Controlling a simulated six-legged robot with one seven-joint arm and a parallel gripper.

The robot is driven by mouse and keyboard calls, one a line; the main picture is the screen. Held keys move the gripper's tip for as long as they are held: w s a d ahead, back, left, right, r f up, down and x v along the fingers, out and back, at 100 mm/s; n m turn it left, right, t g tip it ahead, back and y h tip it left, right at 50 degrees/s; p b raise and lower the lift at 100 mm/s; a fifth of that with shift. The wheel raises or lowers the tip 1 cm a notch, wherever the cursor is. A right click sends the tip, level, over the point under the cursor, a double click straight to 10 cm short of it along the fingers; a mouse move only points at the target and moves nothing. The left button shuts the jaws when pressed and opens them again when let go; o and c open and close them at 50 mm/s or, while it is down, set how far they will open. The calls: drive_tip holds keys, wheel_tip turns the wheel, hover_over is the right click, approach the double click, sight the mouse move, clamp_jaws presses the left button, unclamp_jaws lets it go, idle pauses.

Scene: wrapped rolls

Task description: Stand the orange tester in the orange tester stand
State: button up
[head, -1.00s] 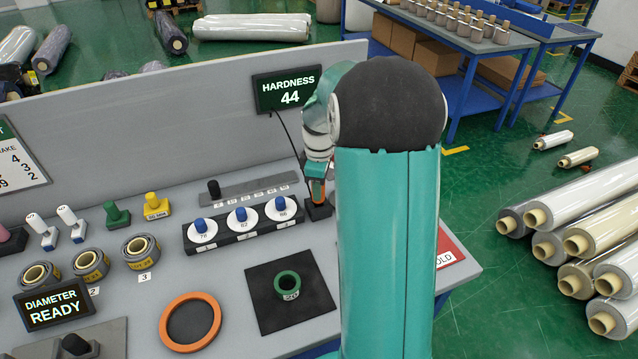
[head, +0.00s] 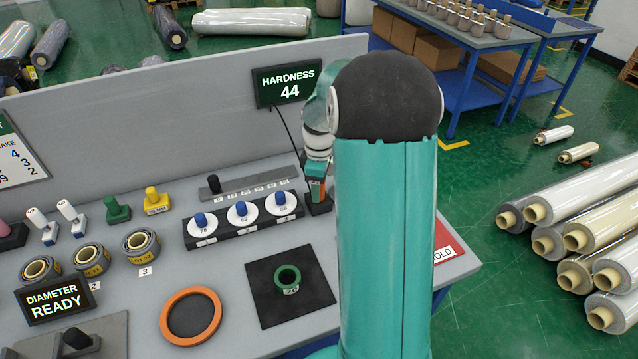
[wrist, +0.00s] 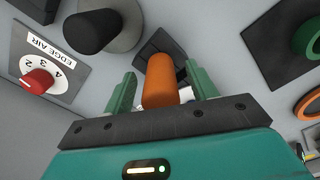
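The orange tester (wrist: 160,82) stands between the fingers of my gripper (wrist: 160,90) in the wrist view, with a visible gap on each side. My gripper is open around it. The dark tester stand (wrist: 150,50) is just past the tester, whose lower end appears to be in it; the exact seating is hidden. In the head view the gripper (head: 317,186) is low over the black stand (head: 319,208), at the right end of the row of white discs. Only a little of the orange tester (head: 316,192) shows there, and my arm hides the area to the right.
The HARDNESS display (head: 287,83) reads 44 behind the stand. A black block with white discs (head: 243,223) stands close on the left. A black mat (head: 262,308) with a green ring (head: 288,278) lies in front. A red knob (wrist: 38,82) shows in the wrist view.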

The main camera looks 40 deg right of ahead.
wheel_tip(320, 180, up, 14)
idle(0.6)
drive_tip(key=shift+f, duration=0.1)
